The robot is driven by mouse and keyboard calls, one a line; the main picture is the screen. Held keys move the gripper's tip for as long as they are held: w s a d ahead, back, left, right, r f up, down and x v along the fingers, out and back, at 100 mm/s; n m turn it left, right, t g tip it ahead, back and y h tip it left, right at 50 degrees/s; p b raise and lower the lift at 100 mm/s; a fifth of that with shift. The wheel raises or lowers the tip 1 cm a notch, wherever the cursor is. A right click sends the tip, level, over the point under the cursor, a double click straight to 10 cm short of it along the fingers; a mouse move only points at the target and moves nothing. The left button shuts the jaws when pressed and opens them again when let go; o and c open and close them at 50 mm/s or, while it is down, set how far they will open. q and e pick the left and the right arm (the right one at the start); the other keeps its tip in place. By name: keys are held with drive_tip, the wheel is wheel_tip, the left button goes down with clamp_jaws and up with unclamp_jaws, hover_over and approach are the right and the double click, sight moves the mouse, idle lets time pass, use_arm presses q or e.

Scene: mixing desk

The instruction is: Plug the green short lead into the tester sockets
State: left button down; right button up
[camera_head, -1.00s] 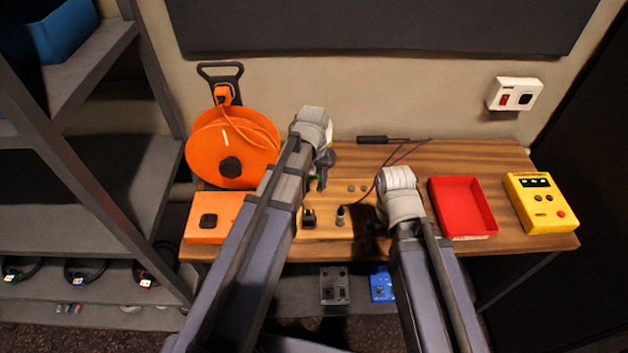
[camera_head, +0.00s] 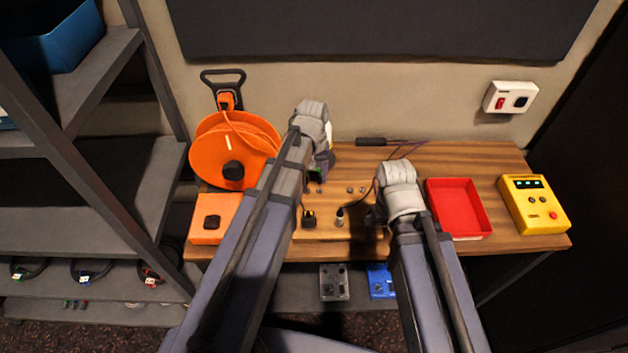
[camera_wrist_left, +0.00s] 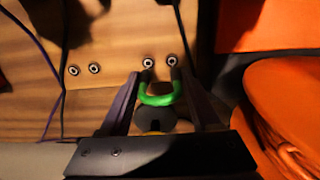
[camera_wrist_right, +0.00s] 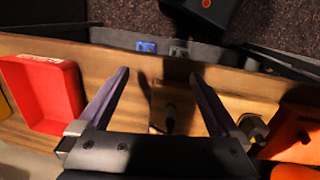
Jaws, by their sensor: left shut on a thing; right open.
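My left gripper (camera_wrist_left: 160,98) is shut on the green short lead (camera_wrist_left: 158,99), a U-shaped loop with two dark plug ends pointing away from the gripper. In the left wrist view the plug tips lie just below a pair of round sockets (camera_wrist_left: 160,61) in the wooden board; I cannot tell whether they touch. A second socket pair (camera_wrist_left: 84,69) lies to the left. In the head view the lead (camera_head: 317,175) is mostly hidden by my left arm. The yellow tester (camera_head: 534,204) stands at the desk's right end. My right gripper (camera_wrist_right: 160,88) is open and empty above the desk.
A red tray (camera_head: 459,208) lies between my right arm and the tester. An orange cable reel (camera_head: 216,150) and orange box (camera_head: 213,219) are at the left. A grey jack plug (camera_head: 339,217) stands between my arms. Thin dark cables cross the desk.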

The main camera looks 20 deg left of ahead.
use_arm(q)
drive_tip(key=shift+r+p, duration=1)
drive_tip(key=shift+r, duration=0.15)
